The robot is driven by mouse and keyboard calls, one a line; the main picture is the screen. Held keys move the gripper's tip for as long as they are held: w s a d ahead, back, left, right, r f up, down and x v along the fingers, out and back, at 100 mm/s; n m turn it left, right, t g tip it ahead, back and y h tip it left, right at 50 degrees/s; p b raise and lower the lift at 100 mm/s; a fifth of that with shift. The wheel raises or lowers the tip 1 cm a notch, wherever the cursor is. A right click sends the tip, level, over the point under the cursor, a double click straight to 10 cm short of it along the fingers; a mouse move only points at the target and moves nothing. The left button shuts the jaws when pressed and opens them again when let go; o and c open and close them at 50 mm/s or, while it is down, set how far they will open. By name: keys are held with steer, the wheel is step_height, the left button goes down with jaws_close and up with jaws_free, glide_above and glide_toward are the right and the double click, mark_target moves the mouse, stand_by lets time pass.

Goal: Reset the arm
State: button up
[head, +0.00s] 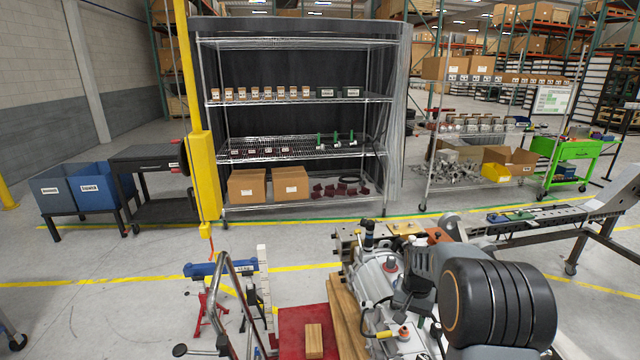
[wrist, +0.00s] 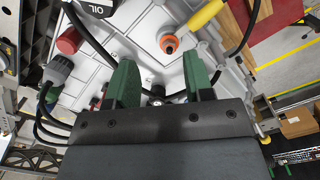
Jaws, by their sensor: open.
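My gripper (wrist: 160,82) shows in the wrist view with its two green fingers apart and nothing between them. Behind the fingers is the light grey metal casting of the chassis fixture (wrist: 130,35), with an orange-ringed fitting (wrist: 169,43), a red cap (wrist: 69,41) and black hoses. I cannot tell how far the fingertips are from the casting. In the head view the casting (head: 372,283) lies at the lower middle right, partly hidden by my arm. The gripper fingers are hard to make out there.
A red mat (head: 290,325) with a wooden block (head: 314,341) lies left of the casting. A blue-topped stand (head: 222,269) is further left. A wire shelf (head: 300,98) with boxes and parts stands behind. A yellow post (head: 205,170) is at its left. Open floor lies between.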

steer(key=s+a+r+n+t, duration=0.2)
steer(key=s+a+r, duration=0.3)
steer(key=s, duration=0.5)
steer(key=s+a+r+n+t, duration=0.3)
steer(key=s+a+r+n, duration=0.1)
steer(key=s+r, duration=0.5)
steer(key=shift+s+a+r, duration=0.35)
steer(key=shift+s+a, duration=0.05)
steer(key=shift+a, duration=0.1)
steer(key=shift+c, duration=0.5)
